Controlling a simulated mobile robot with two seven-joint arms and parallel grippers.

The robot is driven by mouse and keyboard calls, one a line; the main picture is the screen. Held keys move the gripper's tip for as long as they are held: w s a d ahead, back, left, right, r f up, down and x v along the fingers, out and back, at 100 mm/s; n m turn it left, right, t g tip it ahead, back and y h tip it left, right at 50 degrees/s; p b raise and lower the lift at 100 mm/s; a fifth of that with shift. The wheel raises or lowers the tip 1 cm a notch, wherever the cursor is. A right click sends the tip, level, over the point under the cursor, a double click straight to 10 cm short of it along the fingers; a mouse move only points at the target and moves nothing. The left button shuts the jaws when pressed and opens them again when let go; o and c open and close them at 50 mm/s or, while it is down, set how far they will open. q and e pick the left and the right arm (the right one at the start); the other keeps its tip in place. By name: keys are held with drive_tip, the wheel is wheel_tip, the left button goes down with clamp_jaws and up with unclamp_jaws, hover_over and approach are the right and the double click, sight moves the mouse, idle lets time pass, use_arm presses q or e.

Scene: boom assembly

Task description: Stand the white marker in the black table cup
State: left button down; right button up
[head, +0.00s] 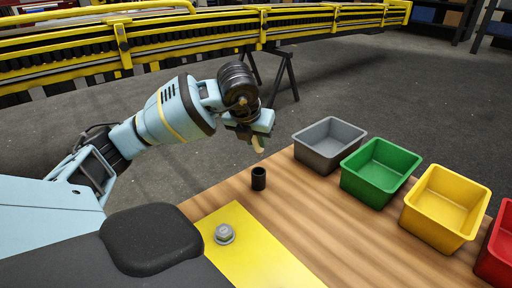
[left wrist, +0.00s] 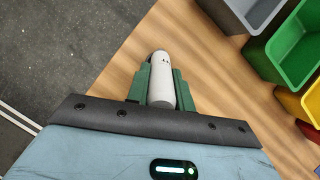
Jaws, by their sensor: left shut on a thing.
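The black table cup (head: 258,179) stands upright near the left end of the wooden table, with its open top showing. My left gripper (head: 257,138) is above the cup in the head view, apart from it. In the left wrist view, the green fingers of the gripper (left wrist: 160,86) are shut on the white marker (left wrist: 161,70), a pale cylinder with a rounded end. In the head view only a small pale end of the marker (head: 260,148) shows below the fingers. My right gripper is not in view.
Grey (head: 326,153), green (head: 375,187), yellow (head: 440,225) and red (head: 499,256) bins line the table's far right side. A bolt (head: 224,234) stands on a yellow plate (head: 258,262) at the near left. Bare wood (head: 325,220) lies between the cup and the bins.

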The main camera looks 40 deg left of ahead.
sight(257, 150)
use_arm(q)
drive_tip(key=shift+w, duration=0.15)
drive_tip(key=shift+w+a+f, duration=0.15)
drive_tip(key=shift+w+f, duration=0.05)
drive_tip(key=shift+w, duration=0.05)
drive_tip(key=shift+f, duration=1.6)
drive_tip(key=shift+f, duration=0.45)
drive_tip(key=shift+f, duration=0.2)
drive_tip(key=c, duration=1.2)
unclamp_jaws()
drive_tip(key=shift+r, duration=0.1)
